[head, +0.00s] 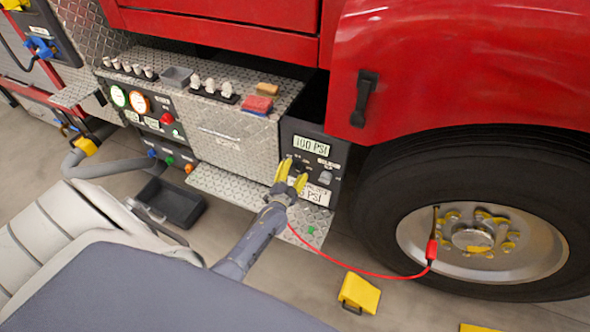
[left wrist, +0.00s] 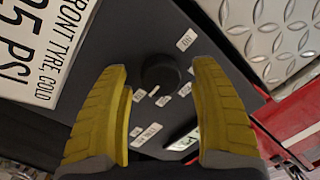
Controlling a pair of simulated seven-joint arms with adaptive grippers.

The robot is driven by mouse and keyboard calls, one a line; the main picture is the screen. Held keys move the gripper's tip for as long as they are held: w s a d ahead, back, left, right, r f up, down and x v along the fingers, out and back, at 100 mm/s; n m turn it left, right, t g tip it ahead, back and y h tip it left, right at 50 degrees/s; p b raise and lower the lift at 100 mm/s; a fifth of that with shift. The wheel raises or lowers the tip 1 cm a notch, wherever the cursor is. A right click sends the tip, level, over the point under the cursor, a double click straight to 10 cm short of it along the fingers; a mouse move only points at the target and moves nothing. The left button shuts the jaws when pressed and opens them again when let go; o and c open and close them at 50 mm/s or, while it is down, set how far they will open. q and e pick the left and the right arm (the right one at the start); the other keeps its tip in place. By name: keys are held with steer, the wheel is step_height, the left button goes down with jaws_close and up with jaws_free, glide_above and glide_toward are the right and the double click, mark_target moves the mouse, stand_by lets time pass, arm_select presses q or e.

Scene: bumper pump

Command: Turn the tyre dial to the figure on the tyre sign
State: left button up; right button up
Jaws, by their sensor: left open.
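The tyre dial is a round black knob (left wrist: 160,75) on a dark panel, with small white labels around it. The yellow fingers of my left gripper (left wrist: 161,78) are open on either side of it, with a gap at each side. In the head view, my left gripper (head: 291,173) is at the dark panel (head: 291,131) beside the front wheel and hides the knob. A readout (head: 311,145) above it shows 100 PSI. The white tyre sign (head: 316,195) is partly covered; in the left wrist view the sign (left wrist: 45,45) is cut off, its figure ending in 5 PSI.
A treadplate step (head: 230,189) runs below the panel. A black tray (head: 172,202) and a yellow chock (head: 358,292) are on the floor.

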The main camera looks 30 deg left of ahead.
arm_select(q)
steer(key=shift+w+a, duration=0.1)
steer(key=shift+w, duration=0.3)
steer(key=shift+o, duration=0.3)
steer(key=c, duration=1.4)
